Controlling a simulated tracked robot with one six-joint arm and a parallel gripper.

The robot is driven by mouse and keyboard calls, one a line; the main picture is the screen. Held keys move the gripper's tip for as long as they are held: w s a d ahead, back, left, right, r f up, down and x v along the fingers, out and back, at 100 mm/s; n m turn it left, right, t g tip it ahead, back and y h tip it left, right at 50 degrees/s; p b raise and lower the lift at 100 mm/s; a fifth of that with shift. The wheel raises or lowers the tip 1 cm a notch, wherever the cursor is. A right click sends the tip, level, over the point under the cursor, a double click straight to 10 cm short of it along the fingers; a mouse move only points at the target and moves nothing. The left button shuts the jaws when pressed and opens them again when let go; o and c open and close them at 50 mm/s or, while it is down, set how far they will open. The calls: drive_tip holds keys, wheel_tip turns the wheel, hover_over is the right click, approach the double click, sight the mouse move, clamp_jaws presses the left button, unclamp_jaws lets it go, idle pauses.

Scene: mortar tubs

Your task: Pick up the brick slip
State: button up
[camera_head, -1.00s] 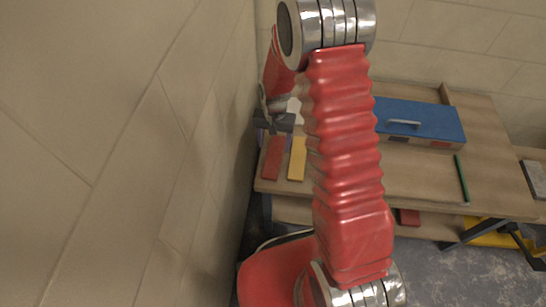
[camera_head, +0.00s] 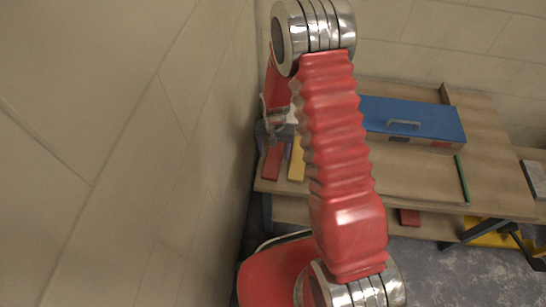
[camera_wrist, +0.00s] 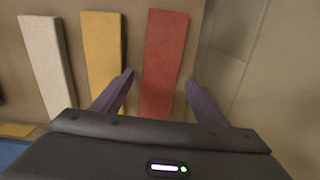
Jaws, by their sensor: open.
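A flat red slip (camera_wrist: 165,62) lies on the wooden bench, and in the head view it is near the bench's left end (camera_head: 272,162). A yellow slip (camera_wrist: 104,60) lies beside it, also seen in the head view (camera_head: 297,163). A pale slip (camera_wrist: 46,62) lies beyond the yellow one. My gripper (camera_wrist: 160,76) is open and empty in the wrist view. One finger shows left of the red slip, over the gap by the yellow one, the other to its right. I cannot tell its height above the bench. In the head view my gripper (camera_head: 275,147) is at the red slip's far end.
A plain wall (camera_head: 150,200) stands close to the left of the bench. A blue box with a handle (camera_head: 425,120) sits on the bench (camera_head: 500,160), with a green rod (camera_head: 462,180) near it. Another red piece (camera_head: 409,217) lies on the lower shelf.

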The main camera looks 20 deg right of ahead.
drive_tip(key=shift+f, duration=0.55)
drive_tip(key=shift+c, duration=0.6)
drive_tip(key=c, duration=1.3)
